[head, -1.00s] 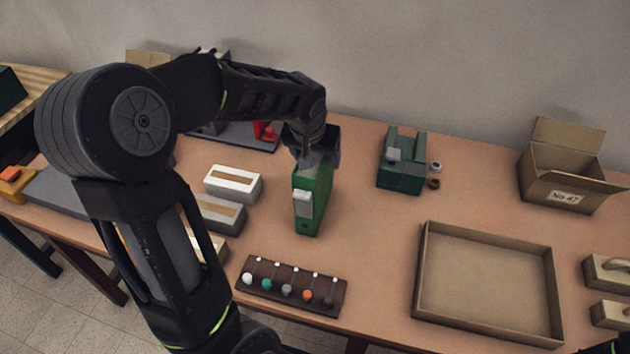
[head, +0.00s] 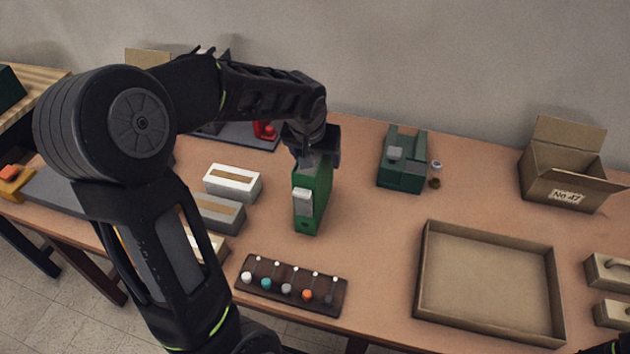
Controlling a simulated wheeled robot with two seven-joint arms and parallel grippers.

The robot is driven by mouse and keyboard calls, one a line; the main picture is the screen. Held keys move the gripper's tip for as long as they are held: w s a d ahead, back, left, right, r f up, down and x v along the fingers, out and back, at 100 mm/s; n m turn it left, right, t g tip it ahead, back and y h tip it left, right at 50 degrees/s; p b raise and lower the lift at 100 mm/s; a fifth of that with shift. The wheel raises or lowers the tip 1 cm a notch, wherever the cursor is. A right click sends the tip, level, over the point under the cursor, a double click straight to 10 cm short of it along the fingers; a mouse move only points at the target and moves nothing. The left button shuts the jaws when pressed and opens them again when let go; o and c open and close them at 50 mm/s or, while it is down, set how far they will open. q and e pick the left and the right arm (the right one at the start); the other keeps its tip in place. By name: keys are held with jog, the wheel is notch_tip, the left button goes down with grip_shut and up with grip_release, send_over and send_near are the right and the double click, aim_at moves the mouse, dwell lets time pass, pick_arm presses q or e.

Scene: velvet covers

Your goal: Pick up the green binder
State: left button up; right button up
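The green binder (head: 313,205) stands upright near the middle of the table, with a pale label on its narrow face. My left gripper (head: 316,158) is at the top of the binder, pointing down over it. The gripper's body hides the binder's upper end, and its fingers cannot be made out, so I cannot tell whether they are shut on it. Of my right arm only a dark piece shows at the bottom right corner; its gripper is not visible.
Boxes in white (head: 232,183) and grey (head: 217,213) lie left of the binder. A rack of coloured knobs (head: 291,287) is in front. A green device (head: 402,160), a shallow cardboard tray (head: 488,282) and an open carton (head: 565,175) are to the right. Table between binder and tray is clear.

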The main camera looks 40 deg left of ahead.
pick_arm(q)
jog(key=shift+c, duration=0.4)
grip_shut()
dwell(0.5)
